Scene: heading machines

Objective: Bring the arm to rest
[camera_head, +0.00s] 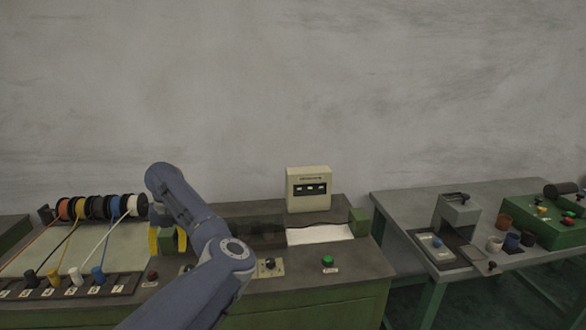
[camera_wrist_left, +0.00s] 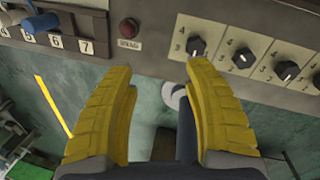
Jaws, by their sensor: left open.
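My left arm (camera_head: 205,235) comes in from the bottom of the head view and bends over the green machine. My left gripper (camera_head: 167,240) has yellow fingers and hangs in front of the machine's left part, partly hidden by the arm. In the left wrist view my left gripper (camera_wrist_left: 160,90) is open, with nothing between its fingers. The fingertips are close to the machine's front panel (camera_wrist_left: 150,45), between a red button (camera_wrist_left: 129,28) and a black knob (camera_wrist_left: 196,47). I cannot tell whether they touch it. My right gripper is in neither view.
Wire spools (camera_head: 97,207) stand at the left above coloured plugs (camera_head: 73,275). A beige display box (camera_head: 308,188) and a green button (camera_head: 328,260) are on the machine. A grey table (camera_head: 400,215) at the right holds a press, cups and a green control unit (camera_head: 545,222).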

